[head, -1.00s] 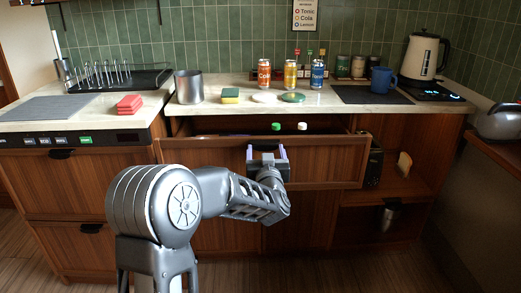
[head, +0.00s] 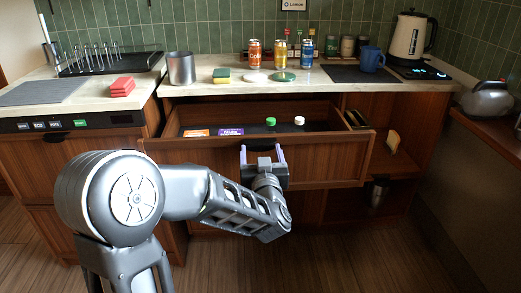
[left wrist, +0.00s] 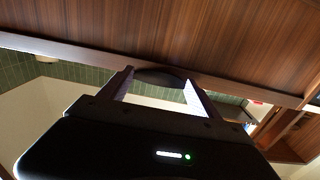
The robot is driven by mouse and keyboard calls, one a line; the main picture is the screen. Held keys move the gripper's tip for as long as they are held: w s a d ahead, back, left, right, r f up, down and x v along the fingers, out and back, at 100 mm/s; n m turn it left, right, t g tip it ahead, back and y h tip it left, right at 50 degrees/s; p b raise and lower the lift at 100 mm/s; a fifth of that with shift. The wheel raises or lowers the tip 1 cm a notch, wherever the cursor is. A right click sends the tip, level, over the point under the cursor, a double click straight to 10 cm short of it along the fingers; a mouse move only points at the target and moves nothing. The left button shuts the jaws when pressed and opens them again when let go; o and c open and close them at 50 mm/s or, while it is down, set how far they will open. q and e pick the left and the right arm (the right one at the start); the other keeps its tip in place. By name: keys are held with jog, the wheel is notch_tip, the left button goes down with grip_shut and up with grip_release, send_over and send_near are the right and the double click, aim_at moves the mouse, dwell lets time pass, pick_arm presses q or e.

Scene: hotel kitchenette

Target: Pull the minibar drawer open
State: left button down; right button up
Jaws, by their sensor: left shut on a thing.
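The minibar drawer (head: 190,151) is a wide wooden drawer under the counter, and it stands pulled out. Inside it I see an orange packet (head: 196,133), a purple packet (head: 230,132), a bottle with a green cap (head: 270,122) and one with a white cap (head: 299,121). My left gripper (head: 263,154) is at the middle of the drawer front, shut on the dark handle, which is mostly hidden in the head view. In the left wrist view the handle (left wrist: 160,76) shows between the two fingers, against the wooden front. My right gripper is not in view.
The counter above holds a metal cup (head: 181,68), a sponge (head: 221,76), several cans (head: 254,53), a blue mug (head: 371,59) and a kettle (head: 411,40). Open shelves (head: 400,165) are at the right. The floor (head: 330,260) before the cabinets is clear.

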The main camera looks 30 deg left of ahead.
pick_arm(q)
jog(key=shift+c, duration=1.8)
grip_release()
jog(key=v, duration=0.7)
jog(key=shift+s+d+p, duration=0.25)
jog(key=shift+s+p, duration=0.05)
jog(key=shift+p, duration=0.05)
